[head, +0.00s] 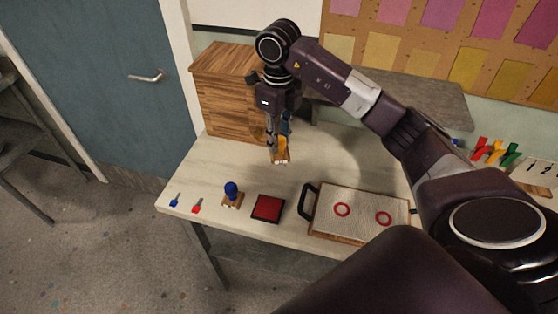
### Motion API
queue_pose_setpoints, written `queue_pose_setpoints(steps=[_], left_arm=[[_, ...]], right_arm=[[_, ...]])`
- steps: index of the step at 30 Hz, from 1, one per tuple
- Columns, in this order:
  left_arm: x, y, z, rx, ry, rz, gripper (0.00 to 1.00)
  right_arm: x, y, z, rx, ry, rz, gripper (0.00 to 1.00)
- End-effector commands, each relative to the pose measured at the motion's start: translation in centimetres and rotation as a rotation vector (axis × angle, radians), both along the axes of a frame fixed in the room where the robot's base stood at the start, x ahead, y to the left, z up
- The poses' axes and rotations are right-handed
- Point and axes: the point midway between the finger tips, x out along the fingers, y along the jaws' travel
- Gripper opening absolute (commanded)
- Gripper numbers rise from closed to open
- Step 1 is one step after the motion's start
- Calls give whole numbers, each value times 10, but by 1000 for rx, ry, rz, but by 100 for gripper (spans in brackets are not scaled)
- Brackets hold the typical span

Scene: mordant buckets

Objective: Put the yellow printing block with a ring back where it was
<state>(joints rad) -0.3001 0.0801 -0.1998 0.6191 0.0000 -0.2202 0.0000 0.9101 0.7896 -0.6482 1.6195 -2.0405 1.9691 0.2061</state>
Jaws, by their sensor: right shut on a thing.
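My right gripper (279,138) hangs above the rear part of the pale table, fingers down, in front of the wooden cabinet. It is shut on the yellow printing block (281,156), which shows a yellow handle between the fingers and a wooden base below. The base seems to be just over or on the tabletop; I cannot tell which. The ring on its underside is hidden. A paper (362,211) with two red rings lies on a wooden tray with a black handle. My left gripper is not in view.
A red ink pad (268,208) and a blue-handled block (232,194) stand near the front edge. Small blue (175,199) and red (197,205) pieces lie left of them. The wooden cabinet (235,92) stands at the back left. The table's middle is clear.

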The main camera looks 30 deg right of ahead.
Motion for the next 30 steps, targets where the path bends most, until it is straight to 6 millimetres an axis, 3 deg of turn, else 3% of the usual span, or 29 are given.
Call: queue_pose_setpoints(steps=[4, 11, 18, 30], left_arm=[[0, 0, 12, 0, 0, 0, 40], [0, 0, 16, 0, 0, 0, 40], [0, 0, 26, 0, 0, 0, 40], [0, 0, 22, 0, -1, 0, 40]], right_arm=[[-1, 0, -27, 1, 3, -1, 9], [0, 0, -48, 1, 0, -1, 9], [0, 0, -81, 1, 1, -1, 9], [1, 0, -89, 0, -3, 0, 9]])
